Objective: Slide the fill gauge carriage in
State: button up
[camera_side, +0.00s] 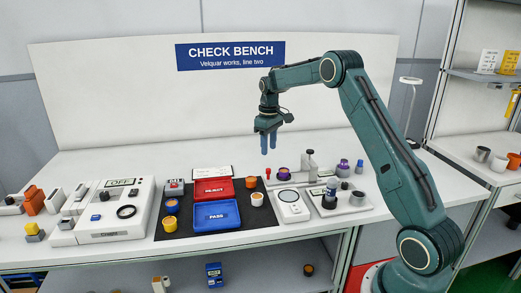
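My gripper (268,143) hangs in the air over the back of the bench, fingers pointing down. Its two fingers look apart with nothing between them. A white unit (106,210) with an OFF display (119,182), a black ring (126,211) and a small blue part stands at the left of the bench. Low white blocks (66,223) sit along its left side. I cannot tell for certain which part is the fill gauge carriage; it may belong to this unit. My gripper is well to the right of it and higher, touching nothing.
A black mat (172,231) holds a red REJECT tray (213,190), a blue PASS tray (216,214) and small pots. Right of it stand a white scale (291,206) and a fixture with a dark cylinder (329,201). The bench behind the trays is mostly clear.

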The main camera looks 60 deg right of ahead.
aim_at(269, 169)
notch_tip(269, 169, down, 8)
jog(key=shift+f, duration=0.25)
dwell(0.4)
grip_shut()
